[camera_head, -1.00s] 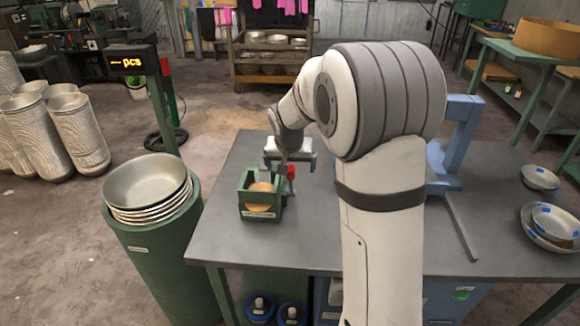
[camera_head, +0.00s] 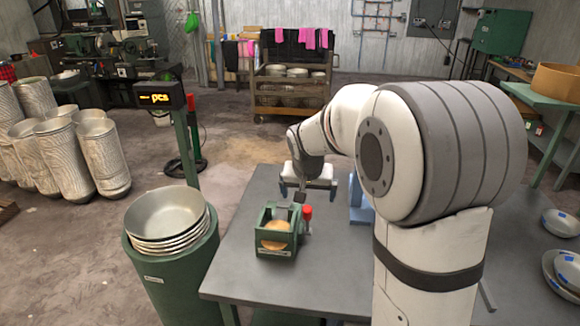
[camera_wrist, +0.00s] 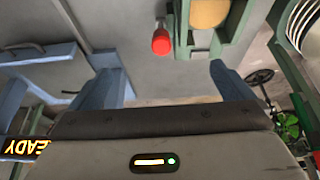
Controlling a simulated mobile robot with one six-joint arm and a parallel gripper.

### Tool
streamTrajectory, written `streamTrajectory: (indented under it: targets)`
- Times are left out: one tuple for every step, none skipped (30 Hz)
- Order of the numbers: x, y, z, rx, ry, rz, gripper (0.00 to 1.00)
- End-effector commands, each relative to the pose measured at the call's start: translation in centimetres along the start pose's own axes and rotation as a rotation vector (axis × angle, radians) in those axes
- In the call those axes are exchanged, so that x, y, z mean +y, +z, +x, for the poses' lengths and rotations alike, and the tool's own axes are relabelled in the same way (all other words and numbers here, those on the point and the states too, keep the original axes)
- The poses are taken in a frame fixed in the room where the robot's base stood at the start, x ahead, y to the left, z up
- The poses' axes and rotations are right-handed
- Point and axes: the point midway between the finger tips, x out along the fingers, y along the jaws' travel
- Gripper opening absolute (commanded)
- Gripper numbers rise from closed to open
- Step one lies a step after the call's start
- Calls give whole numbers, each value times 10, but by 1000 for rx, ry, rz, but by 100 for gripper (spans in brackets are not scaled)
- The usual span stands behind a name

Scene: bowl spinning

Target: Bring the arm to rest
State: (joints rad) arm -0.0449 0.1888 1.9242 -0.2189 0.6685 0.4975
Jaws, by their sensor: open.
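My arm reaches from the lower right of the head view over the grey table (camera_head: 250,222). My gripper (camera_head: 308,192) hangs above the table, just behind and right of a small green box (camera_head: 276,252) with a round tan piece (camera_head: 275,237) in it and a red knob (camera_head: 307,212) on its side. In the wrist view my gripper (camera_wrist: 168,88) has its two blue-grey fingers wide apart with nothing between them. The red knob (camera_wrist: 161,40) and the tan piece (camera_wrist: 208,12) lie beyond the fingers there. My gripper holds nothing.
A stack of metal bowls (camera_head: 166,212) sits on a green drum (camera_head: 182,281) left of the table. A lit display (camera_head: 160,97) stands on a post behind it. A blue frame (camera_head: 358,205) is mostly hidden by my arm. Bowls with blue marks (camera_head: 562,223) lie at far right.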

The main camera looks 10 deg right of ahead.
Motion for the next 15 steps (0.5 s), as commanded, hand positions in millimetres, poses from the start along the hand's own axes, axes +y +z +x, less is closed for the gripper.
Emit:
streamTrajectory:
  targets:
    - [4,8,-9,-3,-2,-8,100]
    - [7,13,-15,-6,-4,-14,100]
    - [12,24,-25,-13,-6,-27,100]
    - [17,33,-32,-19,-7,-39,100]
    - [21,43,-41,-25,-10,-50,100]
    - [28,58,-51,-35,-14,-68,100]
    - [33,70,-59,-43,-17,-83,100]
    - [37,82,-66,-50,-21,-98,100]
    - [43,100,-75,-62,-26,-118,100]
    - [48,112,-81,-69,-31,-133,100]
    - [52,125,-87,-77,-37,-148,100]
    - [57,142,-93,-87,-43,-168,100]
    - [60,154,-98,-94,-49,-182,100]
    - [64,166,-101,-102,-54,-195,100]
    - [68,181,-105,-109,-61,-213,100]
